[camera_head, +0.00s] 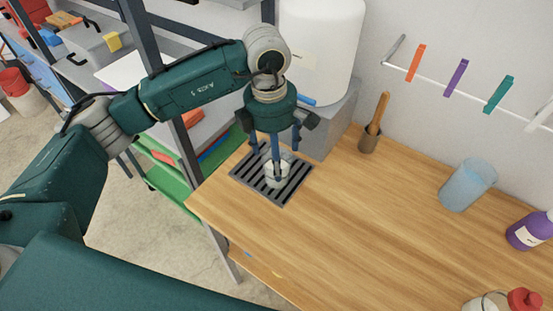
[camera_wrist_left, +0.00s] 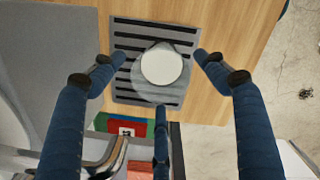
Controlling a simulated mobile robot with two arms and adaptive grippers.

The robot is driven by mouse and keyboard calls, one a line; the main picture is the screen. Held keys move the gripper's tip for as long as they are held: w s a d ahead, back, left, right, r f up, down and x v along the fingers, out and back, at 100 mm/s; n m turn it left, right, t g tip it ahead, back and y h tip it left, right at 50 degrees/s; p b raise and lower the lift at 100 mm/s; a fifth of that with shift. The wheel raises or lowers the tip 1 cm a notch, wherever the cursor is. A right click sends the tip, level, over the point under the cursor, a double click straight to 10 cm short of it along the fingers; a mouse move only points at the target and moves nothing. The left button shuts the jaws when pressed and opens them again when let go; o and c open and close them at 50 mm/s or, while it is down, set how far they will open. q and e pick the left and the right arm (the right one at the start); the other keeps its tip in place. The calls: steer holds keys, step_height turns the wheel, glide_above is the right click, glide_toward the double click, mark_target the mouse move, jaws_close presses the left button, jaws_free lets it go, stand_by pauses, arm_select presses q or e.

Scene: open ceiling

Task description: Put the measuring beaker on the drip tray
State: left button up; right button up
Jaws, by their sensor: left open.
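The measuring beaker (camera_head: 272,179) looks clear with white inside and stands upright on the slatted dark drip tray (camera_head: 294,187) at the table's left end. In the left wrist view the beaker shows from above as a white disc (camera_wrist_left: 161,66) with a translucent ring, over the slats of the tray (camera_wrist_left: 125,36). My left gripper (camera_head: 275,163) points down over the beaker. Its fingers are spread around the beaker, with visible gaps beside it in the wrist view (camera_wrist_left: 160,70). The fingers partly hide the beaker in the head view. My right gripper is not in view.
A white tank (camera_head: 318,50) on a grey block stands behind the tray. The table's middle is clear.

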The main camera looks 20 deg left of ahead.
arm_select(q)
step_height(320, 180, up, 10)
steer(key=b, duration=0.2)
steer(key=shift+s+a, duration=0.15)
steer(key=shift+a, duration=0.1)
